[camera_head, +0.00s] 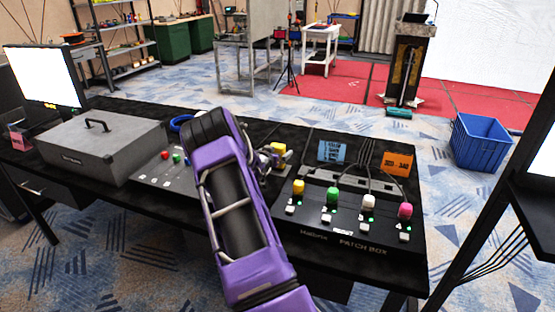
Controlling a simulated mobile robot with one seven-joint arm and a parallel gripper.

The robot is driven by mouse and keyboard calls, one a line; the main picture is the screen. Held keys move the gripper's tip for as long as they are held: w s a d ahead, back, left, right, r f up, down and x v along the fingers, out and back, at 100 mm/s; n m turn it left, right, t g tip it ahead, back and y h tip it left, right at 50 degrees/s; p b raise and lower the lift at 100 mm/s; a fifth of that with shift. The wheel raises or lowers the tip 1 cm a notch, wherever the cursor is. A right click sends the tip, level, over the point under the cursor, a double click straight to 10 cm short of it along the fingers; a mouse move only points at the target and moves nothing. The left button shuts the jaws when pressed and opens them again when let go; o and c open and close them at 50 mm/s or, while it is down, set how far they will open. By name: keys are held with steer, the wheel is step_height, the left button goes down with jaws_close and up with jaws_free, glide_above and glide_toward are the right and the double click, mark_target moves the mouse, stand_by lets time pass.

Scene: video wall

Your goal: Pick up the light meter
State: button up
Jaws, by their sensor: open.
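I cannot make out a light meter for certain. A small pale object with a yellow top (278,149) is on the black table, just right of my purple arm, and may be it or another device. My gripper (267,160) shows only in part beside that object, low over the table, mostly hidden behind my arm. Its fingers are hard to separate from the things around them. I see nothing held in it. My arm also hides the middle of the table.
A grey case (100,147) and a lit monitor (45,76) stand on the table's left. A patch box (345,238) with coloured knobs and cables fills the right front. Blue (332,151) and orange (397,163) cards stand behind it. A blue crate (480,142) is on the floor.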

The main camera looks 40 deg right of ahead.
steer(key=shift+w+d+f, duration=0.1)
steer(key=shift+w+d, duration=0.05)
steer(key=shift+d, duration=0.1)
steer(key=c, duration=1.5)
steer(key=shift+c, duration=0.3)
steer(key=shift+r, duration=0.2)
